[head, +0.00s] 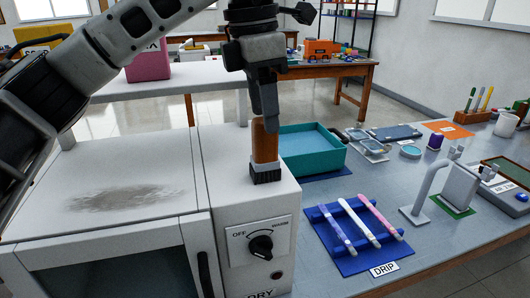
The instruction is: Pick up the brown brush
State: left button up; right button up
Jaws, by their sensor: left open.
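The brown brush (265,147) stands upright on the right part of the white oven's top, with its brown handle up and its dark bristle end down. My left gripper (265,112) comes down from above, its fingers at the top of the handle and overlapping it in the picture. Its jaws are open. From this angle I cannot tell whether a finger touches the handle. My right gripper is not in view.
The white oven (115,195) has a knob and a dark stain on its top. A teal bin (318,160) stands close to the brush's right. A blue rack (358,255) with coloured strips lies in front, by the DRIP label. A metal stand (428,190) is farther right.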

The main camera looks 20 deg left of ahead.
aim_at(266, 136)
pick_arm(q)
jog(key=f, duration=0.3)
jog(key=f+p, duration=0.1)
jog(key=f, duration=0.1)
jog(key=shift+w+d+f, duration=0.15)
jog(key=shift+w+f, duration=0.1)
jog(key=shift+f, duration=0.05)
jog(key=c, duration=1.1)
